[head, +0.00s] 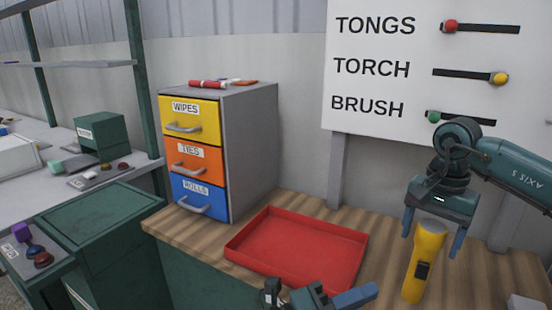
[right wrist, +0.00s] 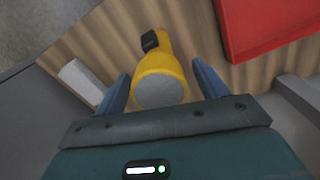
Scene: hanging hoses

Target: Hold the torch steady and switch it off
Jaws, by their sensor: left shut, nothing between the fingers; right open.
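The yellow torch (head: 427,250) stands upright on the wooden bench, with a dark switch (head: 422,271) on its side. In the right wrist view the torch (right wrist: 160,85) shows from above, its pale round end facing the camera. My right gripper (head: 434,238) is open above it, with one blue finger on each side of its top; gaps show in the wrist view. My left gripper (head: 372,290) is low in the head view, left of the torch and apart from it. Its blue fingers are shut and empty, pointing right.
A red tray (head: 300,250) lies empty on the bench behind my left gripper. A drawer cabinet (head: 250,140) stands at the back left of the bench. A wall board (head: 390,110) has sliders; the TORCH slider's yellow knob (head: 498,79) is at the right.

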